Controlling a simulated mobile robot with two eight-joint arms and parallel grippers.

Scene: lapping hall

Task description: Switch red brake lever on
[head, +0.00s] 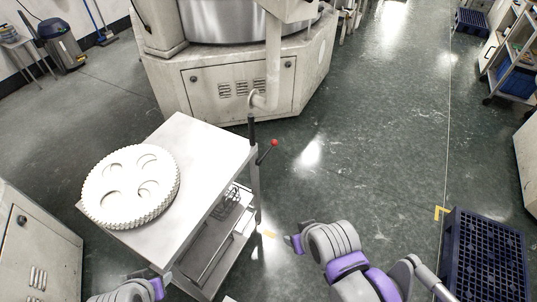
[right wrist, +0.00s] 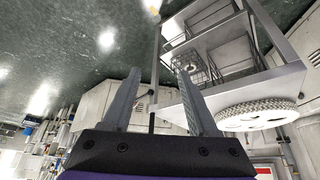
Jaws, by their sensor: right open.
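The red brake lever (head: 274,143) shows in the head view as a red ball on a short dark arm. It sticks out to the right from the dark upright post at the far right corner of a grey metal cart (head: 196,135). My right gripper (head: 297,233) is right of the cart, apart from the lever and nearer to me. Its jaws (right wrist: 157,80) are open and empty in the right wrist view, where I cannot make out the red ball. My left gripper (head: 158,280) is at the bottom edge, by the cart's near side; its jaws are unclear.
Stacked white toothed discs (head: 132,187) lie on the cart top. A wire basket (head: 226,203) sits on a lower shelf. A large machine (head: 240,85) stands behind the cart. A dark blue pallet (head: 485,255) is at lower right.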

